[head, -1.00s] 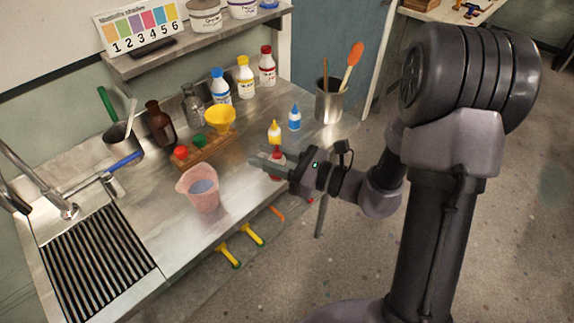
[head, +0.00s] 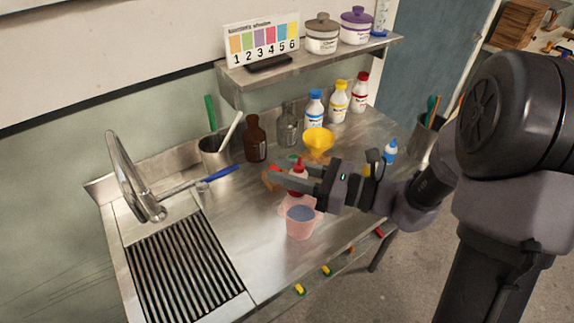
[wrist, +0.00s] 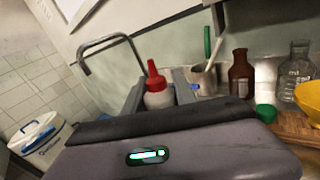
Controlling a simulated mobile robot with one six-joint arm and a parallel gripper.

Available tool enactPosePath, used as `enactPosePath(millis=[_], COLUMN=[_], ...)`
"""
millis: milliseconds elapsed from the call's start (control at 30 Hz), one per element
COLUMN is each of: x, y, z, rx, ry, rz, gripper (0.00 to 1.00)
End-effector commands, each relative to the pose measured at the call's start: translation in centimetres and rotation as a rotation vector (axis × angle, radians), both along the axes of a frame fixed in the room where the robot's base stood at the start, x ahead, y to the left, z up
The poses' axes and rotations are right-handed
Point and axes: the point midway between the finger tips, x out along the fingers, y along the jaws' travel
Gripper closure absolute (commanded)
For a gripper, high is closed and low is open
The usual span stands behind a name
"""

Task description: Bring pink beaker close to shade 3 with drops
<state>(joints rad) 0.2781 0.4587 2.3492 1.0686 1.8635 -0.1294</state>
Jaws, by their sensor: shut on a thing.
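My gripper (head: 296,178) is shut on a dropper bottle with a red cap (head: 298,165). It holds the bottle upright, just above or behind the pink beaker's rim. In the wrist view the red-tipped white bottle (wrist: 157,92) stands between the two fingers. The pink beaker (head: 301,228) stands on the steel counter and holds bluish-grey liquid. The shade card (head: 262,45) on the shelf shows shade 3 as purple. A blue dropper bottle (head: 390,150) stands to the right. A yellow dropper bottle is mostly hidden behind my gripper.
A yellow funnel (head: 318,140) sits in a wooden rack behind my gripper. A brown bottle (head: 255,138), a clear flask (head: 287,125) and several capped bottles line the back. A sink tap (head: 130,170) and ribbed drainer (head: 185,268) are at left. Counter left of the beaker is clear.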

Motion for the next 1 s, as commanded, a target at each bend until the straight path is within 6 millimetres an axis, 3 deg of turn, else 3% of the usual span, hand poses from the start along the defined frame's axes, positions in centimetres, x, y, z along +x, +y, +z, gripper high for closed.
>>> enactPosePath(millis=[67,300,633,1000], x=[-0.5,-2.9,-3.5,-2.8], y=[0.2,1.1,1.4,1.1], z=[-0.1,-4.2,-4.5,-3.8], rx=[0.050,0.296,0.611,0.753], ry=[0.131,0.758,1.557,1.922], rz=[-0.001,-0.004,-0.008,-0.009], gripper=[1.00,1.00,1.00,1.00])
